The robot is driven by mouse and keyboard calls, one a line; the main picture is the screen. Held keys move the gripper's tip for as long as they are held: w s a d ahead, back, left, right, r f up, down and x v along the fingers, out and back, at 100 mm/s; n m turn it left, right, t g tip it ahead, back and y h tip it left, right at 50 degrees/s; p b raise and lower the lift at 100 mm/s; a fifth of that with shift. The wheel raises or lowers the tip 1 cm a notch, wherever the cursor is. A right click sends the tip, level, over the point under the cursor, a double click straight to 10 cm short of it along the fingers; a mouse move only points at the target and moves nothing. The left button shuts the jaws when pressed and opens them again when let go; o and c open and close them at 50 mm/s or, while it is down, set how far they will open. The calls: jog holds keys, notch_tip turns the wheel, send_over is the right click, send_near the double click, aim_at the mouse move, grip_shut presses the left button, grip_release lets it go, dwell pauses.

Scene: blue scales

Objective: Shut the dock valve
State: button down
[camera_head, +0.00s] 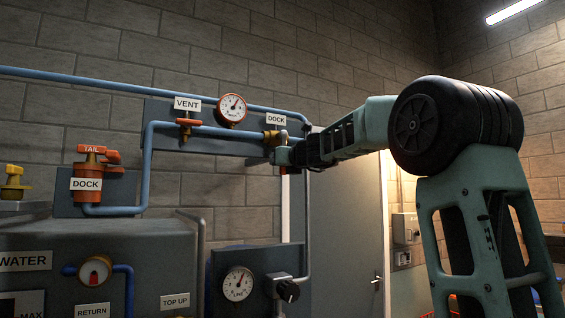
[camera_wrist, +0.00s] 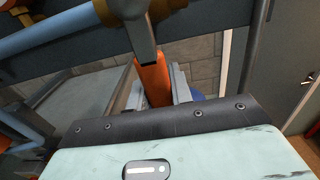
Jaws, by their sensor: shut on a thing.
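The dock valve (camera_head: 272,136) has a brass-coloured body on the blue pipe, under the upper right DOCK label (camera_head: 276,119). In the wrist view its grey lever (camera_wrist: 143,38) runs from the body at the top towards my gripper (camera_wrist: 155,90) and ends in an orange grip (camera_wrist: 153,76). The lever lies across the line of the pipe. My gripper is shut on the orange grip, one finger on each side. In the head view my gripper (camera_head: 281,156) is just below the valve body and hides most of the lever.
A VENT valve (camera_head: 188,123) and a round gauge (camera_head: 232,108) sit left of the dock valve. An orange TAIL DOCK fitting (camera_head: 87,184) is further left. A vertical pipe (camera_head: 307,215) and a grey door (camera_head: 345,220) are close on the right. A lower gauge panel stands below.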

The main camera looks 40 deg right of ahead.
dwell(0.4)
jog(key=c, duration=1.2)
grip_release()
jog(key=shift+a, duration=0.1)
jog(key=shift+c, duration=0.2)
jog(key=b+v, duration=0.8)
jog(key=v, duration=0.9)
jog(key=shift+s+b, duration=0.2)
jog(key=shift+b, duration=0.2)
jog(key=shift+f, duration=0.1)
